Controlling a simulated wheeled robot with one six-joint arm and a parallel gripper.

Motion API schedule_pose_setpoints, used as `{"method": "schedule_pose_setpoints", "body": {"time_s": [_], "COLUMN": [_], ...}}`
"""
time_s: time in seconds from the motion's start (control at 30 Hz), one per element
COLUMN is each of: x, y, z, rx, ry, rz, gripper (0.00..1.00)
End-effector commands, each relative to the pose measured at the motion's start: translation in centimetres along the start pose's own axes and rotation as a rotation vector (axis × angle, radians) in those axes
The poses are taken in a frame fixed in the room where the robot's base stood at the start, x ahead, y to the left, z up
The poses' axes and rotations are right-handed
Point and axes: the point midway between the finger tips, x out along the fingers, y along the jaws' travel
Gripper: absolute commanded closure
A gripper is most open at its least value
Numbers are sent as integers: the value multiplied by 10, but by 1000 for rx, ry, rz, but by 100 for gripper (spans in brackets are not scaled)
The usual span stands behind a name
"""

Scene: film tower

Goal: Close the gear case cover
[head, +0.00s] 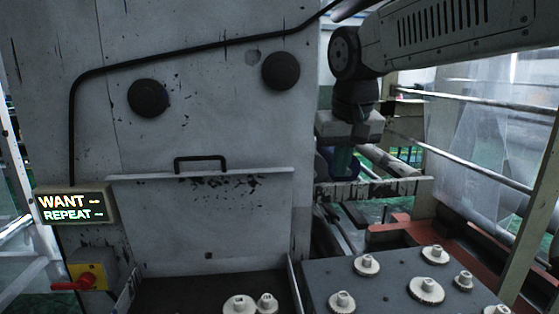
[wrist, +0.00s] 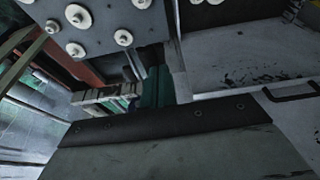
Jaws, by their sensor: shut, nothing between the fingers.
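The gear case cover (head: 235,225) is a scuffed pale grey panel on the front of the tall machine. A ledge-like edge runs along its top, and a black bar handle (head: 201,160) stands at that edge. Below the panel, pale gears (head: 240,304) show in a dark recess, uncovered. In the wrist view the cover (wrist: 235,60) and its handle (wrist: 292,95) are at the right. My gripper (head: 343,162) is shut and empty, right of the cover and apart from the handle. Its greenish fingers (wrist: 153,90) show in the wrist view.
A dark plate (head: 385,285) with several pale gears lies at the lower right. A lit sign (head: 72,207) and a red switch (head: 80,283) are at the left. Rails and clear film (head: 470,130) stand at the right. Space before the cover is clear.

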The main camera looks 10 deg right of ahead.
Motion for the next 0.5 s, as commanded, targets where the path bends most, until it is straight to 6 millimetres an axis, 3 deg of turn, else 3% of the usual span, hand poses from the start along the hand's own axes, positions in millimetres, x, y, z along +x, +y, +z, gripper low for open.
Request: {"method": "schedule_pose_setpoints", "body": {"time_s": [0.03,0.2,0.33,0.5], "x": [2,9,16,23], "y": [-16,-58,-81,-91], "z": [-34,-116,-152,-170], "rx": [-3,7,14,20], "ry": [20,88,120,138], "rz": [-2,-11,-18,-21], "gripper": [100,100,100,100]}}
